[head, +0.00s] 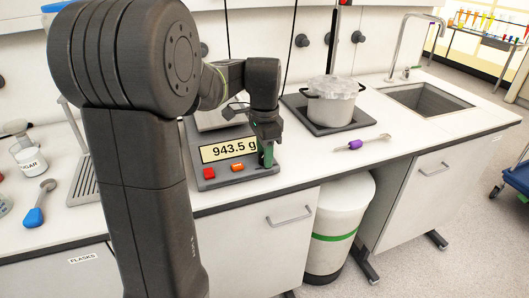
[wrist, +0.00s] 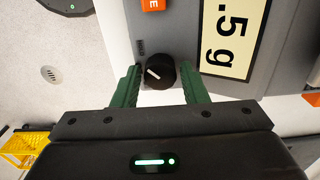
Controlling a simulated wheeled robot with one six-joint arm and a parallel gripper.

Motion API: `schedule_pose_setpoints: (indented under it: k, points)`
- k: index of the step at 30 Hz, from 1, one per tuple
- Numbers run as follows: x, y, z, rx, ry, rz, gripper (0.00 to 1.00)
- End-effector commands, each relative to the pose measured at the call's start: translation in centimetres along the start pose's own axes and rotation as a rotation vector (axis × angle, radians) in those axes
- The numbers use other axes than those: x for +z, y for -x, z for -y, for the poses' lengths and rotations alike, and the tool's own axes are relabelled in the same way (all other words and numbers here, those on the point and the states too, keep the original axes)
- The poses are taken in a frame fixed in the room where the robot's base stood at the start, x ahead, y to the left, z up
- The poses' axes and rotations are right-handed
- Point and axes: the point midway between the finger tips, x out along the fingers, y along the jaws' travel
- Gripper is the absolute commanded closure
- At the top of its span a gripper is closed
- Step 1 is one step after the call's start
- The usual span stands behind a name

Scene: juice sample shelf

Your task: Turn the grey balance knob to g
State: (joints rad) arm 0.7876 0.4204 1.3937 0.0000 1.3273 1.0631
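The grey balance (head: 195,132) stands on the counter, and its lit display (head: 229,149) reads 943.5 g. In the wrist view the display (wrist: 233,35) shows ".5 g" turned sideways. The balance knob (wrist: 160,72) looks dark, nearly black, with a white pointer line slanting to the upper left. My gripper (wrist: 158,75) is open, with one green finger on each side of the knob and a narrow gap at both sides. In the head view my gripper (head: 267,154) is at the balance's right front corner and hides the knob.
A red button (head: 209,173) and an orange button (head: 237,167) sit on the balance front. A lidded pot (head: 331,104) stands on a dark plate to the right, with a purple-handled tool (head: 370,140) before it. A sugar jar (head: 30,160) and a blue scoop (head: 36,214) are at left.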

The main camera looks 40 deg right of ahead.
Motion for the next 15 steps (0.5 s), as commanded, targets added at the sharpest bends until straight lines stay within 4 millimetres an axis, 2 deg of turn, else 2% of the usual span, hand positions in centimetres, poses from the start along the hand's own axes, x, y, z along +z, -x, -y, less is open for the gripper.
schedule_pose_setpoints:
  k: [5,9,10,15]
  points:
    - [0.0,0.01,0.0,0.0,0.0,0.0,0.62]
    - [0.0,0.02,0.0,0.0,0.0,0.0,0.9]
    - [0.0,0.02,0.0,0.0,0.0,0.0,0.93]
    - [-0.01,0.06,-0.01,0.001,0.006,0.0,0.92]
